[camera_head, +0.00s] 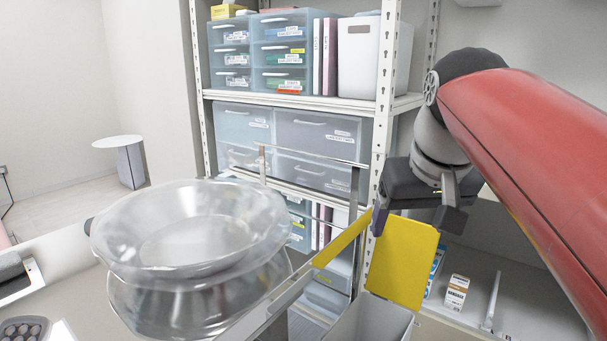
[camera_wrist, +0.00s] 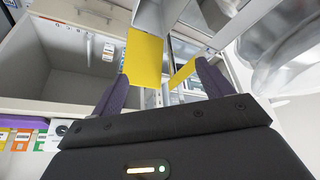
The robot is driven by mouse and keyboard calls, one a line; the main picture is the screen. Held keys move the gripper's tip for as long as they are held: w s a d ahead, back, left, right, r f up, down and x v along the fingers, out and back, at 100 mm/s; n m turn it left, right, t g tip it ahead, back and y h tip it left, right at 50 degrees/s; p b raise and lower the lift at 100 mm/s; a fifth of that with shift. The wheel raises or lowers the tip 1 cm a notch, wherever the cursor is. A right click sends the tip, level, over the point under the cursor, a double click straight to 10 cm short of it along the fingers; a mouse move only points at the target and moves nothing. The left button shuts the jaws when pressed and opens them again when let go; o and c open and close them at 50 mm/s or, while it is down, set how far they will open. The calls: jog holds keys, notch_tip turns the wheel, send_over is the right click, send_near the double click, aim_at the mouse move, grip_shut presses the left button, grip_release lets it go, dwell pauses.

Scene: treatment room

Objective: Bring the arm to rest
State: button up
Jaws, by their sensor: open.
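My red arm (camera_head: 530,140) reaches in from the right in the head view and bends down to my gripper (camera_head: 412,215). In the wrist view my gripper (camera_wrist: 160,82) has its two purple-dark fingers wide apart, with nothing held between them. A yellow panel (camera_head: 402,266) stands just below the gripper in the head view. In the wrist view the yellow panel (camera_wrist: 144,60) shows beyond the fingers. I cannot tell whether a finger touches it.
Stacked clear bowls (camera_head: 190,240) stand at the front left. A grey bin (camera_head: 368,320) is below the yellow panel. A white shelf rack (camera_head: 310,101) with drawer boxes is behind. A small box (camera_head: 456,293) stands on the right shelf. A round side table (camera_head: 118,142) is far left.

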jog(key=s+f, duration=0.6)
jog(key=f, duration=0.4)
jog(key=s+f, duration=0.6)
jog(key=f, duration=0.5)
jog(key=shift+d+m+t, duration=0.25)
jog(key=shift+m+t, duration=0.05)
